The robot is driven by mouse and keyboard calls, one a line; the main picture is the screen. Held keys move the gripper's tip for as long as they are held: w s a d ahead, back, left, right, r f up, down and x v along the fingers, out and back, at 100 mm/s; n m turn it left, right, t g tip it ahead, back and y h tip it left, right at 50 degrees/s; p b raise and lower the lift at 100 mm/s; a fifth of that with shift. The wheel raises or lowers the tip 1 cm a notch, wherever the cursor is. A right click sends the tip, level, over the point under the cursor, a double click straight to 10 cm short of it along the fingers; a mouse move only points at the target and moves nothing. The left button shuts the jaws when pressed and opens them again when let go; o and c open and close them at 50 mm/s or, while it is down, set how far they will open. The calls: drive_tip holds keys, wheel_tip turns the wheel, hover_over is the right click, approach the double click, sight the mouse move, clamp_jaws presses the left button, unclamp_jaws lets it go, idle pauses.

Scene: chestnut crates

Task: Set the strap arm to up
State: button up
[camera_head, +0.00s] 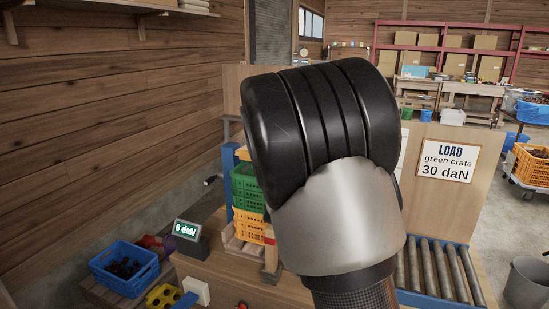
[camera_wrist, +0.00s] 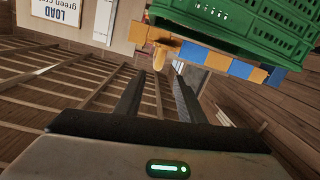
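In the wrist view a bar striped in orange and blue (camera_wrist: 207,57), which looks like the strap arm, runs beside the green crate (camera_wrist: 240,17). A pale wooden knob (camera_wrist: 159,57) sticks out at its left end. My gripper (camera_wrist: 160,80) is open and empty; its two fingers stand apart, with the knob showing beyond and between the tips. I cannot tell how far off the knob is. In the head view the green crate (camera_head: 246,186) sits on orange crates (camera_head: 248,222). My arm hides my gripper and most of the strap arm there.
A display (camera_head: 186,229) reads 0 daN. A sign (camera_head: 447,161) reads LOAD green crate 30 daN. A blue crate (camera_head: 125,268) with dark contents stands at the lower left. A roller conveyor (camera_head: 440,272) lies at the right. A wooden wall closes off the left.

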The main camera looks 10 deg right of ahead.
drive_tip(key=shift+h, duration=0.5)
drive_tip(key=x, duration=1.8)
drive_tip(key=shift+w+a+r, duration=0.1)
clamp_jaws()
